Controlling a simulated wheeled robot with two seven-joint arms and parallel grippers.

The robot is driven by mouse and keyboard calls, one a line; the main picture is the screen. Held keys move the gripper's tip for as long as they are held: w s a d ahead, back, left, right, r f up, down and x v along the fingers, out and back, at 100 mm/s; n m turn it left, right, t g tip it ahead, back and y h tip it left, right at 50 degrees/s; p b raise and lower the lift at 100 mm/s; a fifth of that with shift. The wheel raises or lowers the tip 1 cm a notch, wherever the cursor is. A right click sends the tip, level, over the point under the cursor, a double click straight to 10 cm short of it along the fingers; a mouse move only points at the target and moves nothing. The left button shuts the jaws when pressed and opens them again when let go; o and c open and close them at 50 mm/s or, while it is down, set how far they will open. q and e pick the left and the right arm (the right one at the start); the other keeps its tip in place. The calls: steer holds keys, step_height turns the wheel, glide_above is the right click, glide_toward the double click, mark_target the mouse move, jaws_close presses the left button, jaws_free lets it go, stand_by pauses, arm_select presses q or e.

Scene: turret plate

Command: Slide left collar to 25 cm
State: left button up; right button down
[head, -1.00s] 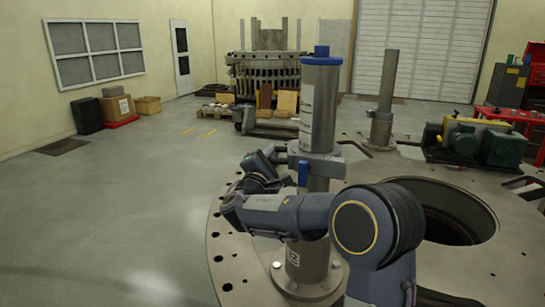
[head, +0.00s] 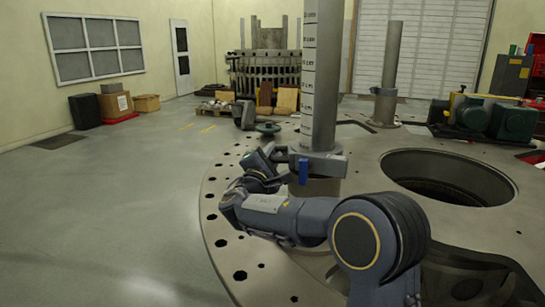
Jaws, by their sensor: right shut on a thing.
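The left post (head: 325,75) stands upright on the turret plate and bears a printed scale whose figures are too small to read surely. The left collar (head: 325,162) is a grey ring around this post, with a blue lever (head: 303,172) hanging at its front. My right gripper (head: 272,160) is at the collar's left side, shut on it; its fingertips are hard to make out. The post's top is out of the picture. My left gripper is not in view.
The round turret plate (head: 225,230) has a large round opening (head: 450,178) at right. Green machinery (head: 485,118) stands behind it. The floor at left is clear.

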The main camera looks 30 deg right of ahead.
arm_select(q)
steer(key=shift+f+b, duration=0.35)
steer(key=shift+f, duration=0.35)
arm_select(e)
steer(key=shift+f, duration=0.6)
steer(key=c, duration=1.3)
jaws_free()
steer(key=shift+w+f, duration=0.1)
steer(key=shift+c, duration=0.2)
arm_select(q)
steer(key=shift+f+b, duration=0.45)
arm_select(e)
steer(key=v, duration=0.8)
